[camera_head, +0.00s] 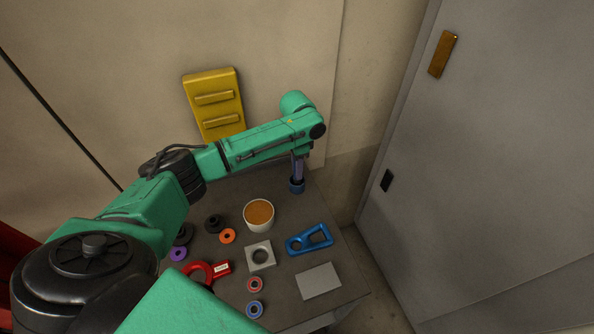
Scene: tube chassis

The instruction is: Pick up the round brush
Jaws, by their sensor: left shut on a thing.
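My left gripper (298,163) hangs below the end of my green arm, over the far right corner of the table. It is shut on an upright thing with a pale violet stem and a wider dark blue round bottom, which I take to be the round brush (297,186). The gripper and wrist hide its top. I cannot tell whether its bottom touches the table. My right gripper is not in view.
The grey table (285,213) holds a white cup with orange contents (259,214), a blue handled part (310,239), a square plate with a hole (261,255), a grey block (318,281), a red tool (207,271) and several small rings. A wall stands behind and a grey cabinet (480,170) right.

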